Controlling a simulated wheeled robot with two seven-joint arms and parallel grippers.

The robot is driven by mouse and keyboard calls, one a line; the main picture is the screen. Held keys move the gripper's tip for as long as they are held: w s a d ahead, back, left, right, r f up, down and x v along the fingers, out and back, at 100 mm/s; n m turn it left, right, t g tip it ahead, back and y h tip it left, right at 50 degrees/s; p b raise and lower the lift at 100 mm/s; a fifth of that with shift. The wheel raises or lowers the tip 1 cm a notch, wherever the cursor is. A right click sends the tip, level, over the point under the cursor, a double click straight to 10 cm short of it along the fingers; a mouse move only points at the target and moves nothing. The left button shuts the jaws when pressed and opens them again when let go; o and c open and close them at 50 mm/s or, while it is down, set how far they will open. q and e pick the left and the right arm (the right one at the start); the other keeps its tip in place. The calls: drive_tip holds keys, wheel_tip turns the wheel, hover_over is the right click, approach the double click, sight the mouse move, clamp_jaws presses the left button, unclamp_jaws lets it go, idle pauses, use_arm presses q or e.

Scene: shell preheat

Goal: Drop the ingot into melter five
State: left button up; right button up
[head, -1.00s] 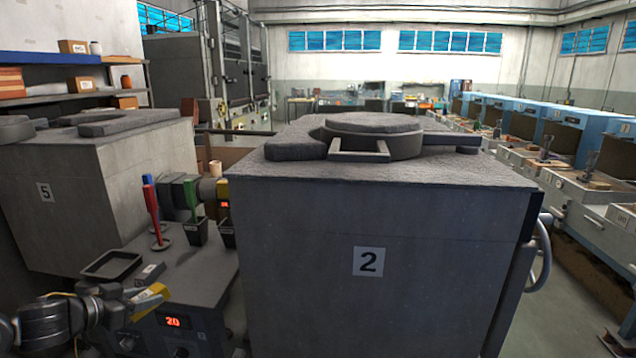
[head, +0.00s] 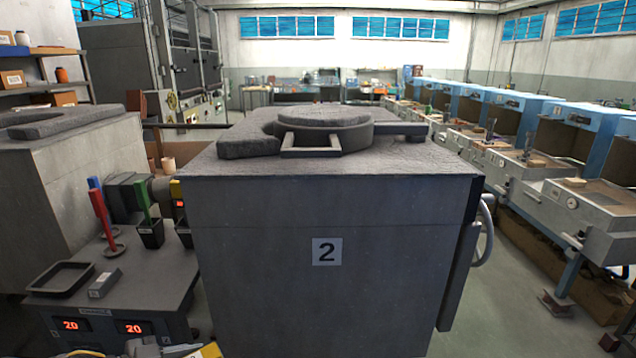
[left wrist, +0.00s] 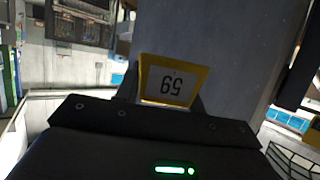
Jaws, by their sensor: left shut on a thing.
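Melter five (head: 65,190) is the grey block at the left edge of the head view, with a dark slab (head: 70,122) on its top. Its opening is not clearly visible, and its number plate is out of frame now. My left gripper (left wrist: 168,105) is shut on a yellow-edged block (left wrist: 173,82) with upside-down digits, probably the ingot. In the head view, the gripper (head: 190,350) shows only partly at the bottom edge, in front of the console and below melter five's top. My right gripper is not in view.
Melter two (head: 310,220) stands large in the centre, its round lid (head: 325,120) on top. A console (head: 150,290) stands left of it, bearing a shallow tray (head: 62,278), a small grey block (head: 105,283) and red, blue and green upright tools. Open floor (head: 530,300) lies at right.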

use_arm(q)
drive_tip(key=shift+r, duration=0.2)
drive_tip(key=shift+d, duration=0.3)
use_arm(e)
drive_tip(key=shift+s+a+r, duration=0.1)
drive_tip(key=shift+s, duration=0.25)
use_arm(q)
drive_tip(key=shift+w, duration=0.1)
